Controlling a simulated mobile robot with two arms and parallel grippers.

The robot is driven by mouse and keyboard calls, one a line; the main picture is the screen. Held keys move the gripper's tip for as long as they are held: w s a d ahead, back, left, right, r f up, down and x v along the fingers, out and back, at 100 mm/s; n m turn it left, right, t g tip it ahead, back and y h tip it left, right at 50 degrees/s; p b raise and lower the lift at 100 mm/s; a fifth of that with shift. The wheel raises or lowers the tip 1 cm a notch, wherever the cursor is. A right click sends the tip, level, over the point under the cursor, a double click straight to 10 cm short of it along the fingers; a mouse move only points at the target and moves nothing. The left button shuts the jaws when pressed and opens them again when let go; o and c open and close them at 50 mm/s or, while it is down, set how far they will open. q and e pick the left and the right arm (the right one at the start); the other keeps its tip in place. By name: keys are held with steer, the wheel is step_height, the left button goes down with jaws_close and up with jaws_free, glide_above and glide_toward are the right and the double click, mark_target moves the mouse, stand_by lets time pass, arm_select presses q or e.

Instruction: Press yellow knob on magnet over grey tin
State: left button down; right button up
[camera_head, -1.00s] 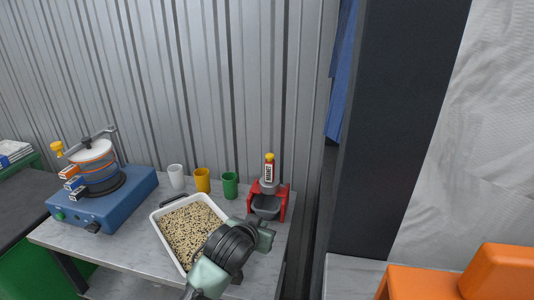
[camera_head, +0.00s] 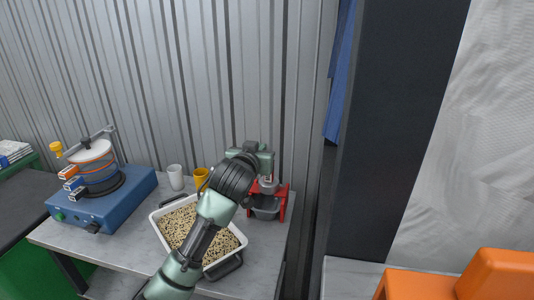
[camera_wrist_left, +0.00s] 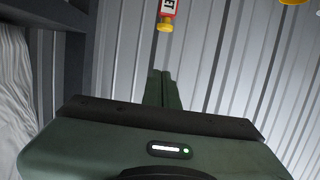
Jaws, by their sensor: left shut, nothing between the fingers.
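The magnet (camera_head: 269,184) stands upright over the grey tin (camera_head: 266,203), held in a red stand (camera_head: 283,201) at the right end of the table. My left gripper (camera_head: 265,160) is above the magnet and hides its upper part and yellow knob in the head view. In the left wrist view the magnet (camera_wrist_left: 167,8) shows upside down at the top edge with its yellow knob (camera_wrist_left: 165,25). The shut, empty fingers (camera_wrist_left: 160,80) are apart from the knob in that picture. My right gripper is not in view.
A white tray of grain (camera_head: 155,222) lies under my left arm. A white cup (camera_head: 175,177) and a yellow cup (camera_head: 201,177) stand behind it. A blue machine with stacked sieves (camera_head: 110,205) is at left. A corrugated wall (camera_head: 230,80) closes the back.

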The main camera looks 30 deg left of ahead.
arm_select(q)
steer(key=w+a+f+p, duration=0.2)
steer(key=w+f+p, duration=0.1)
steer(key=w+f, duration=0.3)
steer(key=shift+w+f, duration=0.15)
steer(key=shift+w, duration=1)
